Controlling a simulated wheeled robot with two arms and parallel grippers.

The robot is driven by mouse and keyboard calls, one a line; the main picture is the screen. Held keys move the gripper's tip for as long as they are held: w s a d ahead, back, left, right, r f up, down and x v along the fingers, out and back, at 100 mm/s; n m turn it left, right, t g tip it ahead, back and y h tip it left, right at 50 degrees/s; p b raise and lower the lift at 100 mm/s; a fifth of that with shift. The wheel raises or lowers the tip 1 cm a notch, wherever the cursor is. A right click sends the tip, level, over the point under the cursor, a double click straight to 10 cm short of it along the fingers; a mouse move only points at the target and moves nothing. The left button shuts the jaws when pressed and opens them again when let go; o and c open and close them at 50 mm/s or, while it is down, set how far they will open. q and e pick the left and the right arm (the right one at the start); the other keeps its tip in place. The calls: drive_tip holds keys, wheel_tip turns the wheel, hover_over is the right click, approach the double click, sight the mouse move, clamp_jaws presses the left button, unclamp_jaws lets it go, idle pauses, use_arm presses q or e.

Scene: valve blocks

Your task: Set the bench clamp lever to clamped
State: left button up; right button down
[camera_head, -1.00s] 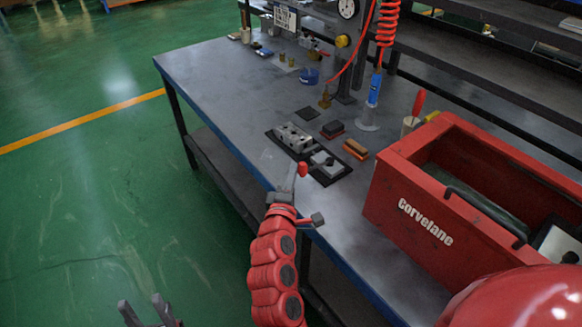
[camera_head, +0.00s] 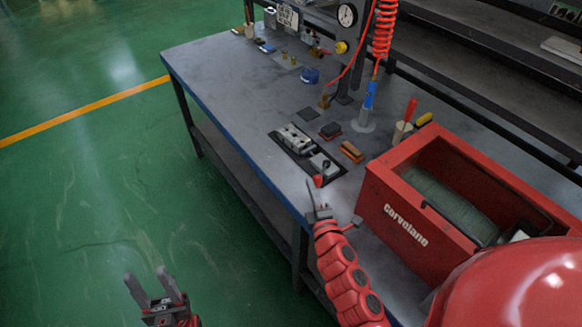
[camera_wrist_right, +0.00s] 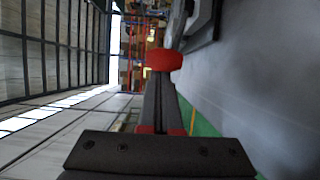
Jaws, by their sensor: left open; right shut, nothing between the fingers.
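The bench clamp (camera_head: 322,164) is a small grey block on a dark plate near the bench's front edge. Its lever ends in a red knob (camera_head: 318,180), which sticks out toward the front edge. My right gripper (camera_head: 312,188) is shut and empty, with its fingertips right by the knob. In the right wrist view the knob (camera_wrist_right: 164,60) sits just beyond the closed fingertips (camera_wrist_right: 158,80); whether they touch is unclear. The lever's arm is partly hidden there. My left gripper (camera_head: 157,284) is open and empty, over the floor left of the bench.
A grey valve block (camera_head: 295,139) lies beside the clamp. A brown-orange brush-like block (camera_head: 352,151) and a dark one (camera_head: 331,130) lie behind. A red Corvelane toolbox (camera_head: 405,222) stands close on the right. The bench's left part (camera_head: 225,80) is mostly clear.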

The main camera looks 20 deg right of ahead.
drive_tip(key=shift+s+d+f, duration=0.15)
drive_tip(key=shift+s+d, duration=0.35)
drive_tip(key=shift+d, duration=0.1)
drive_tip(key=shift+s+d+b, duration=0.2)
drive_tip(key=shift+s+d, duration=0.05)
drive_tip(key=shift+d, duration=0.25)
drive_tip(key=shift+s+d+b, duration=0.15)
drive_tip(key=shift+s+d, duration=0.1)
drive_tip(key=shift+d, duration=0.25)
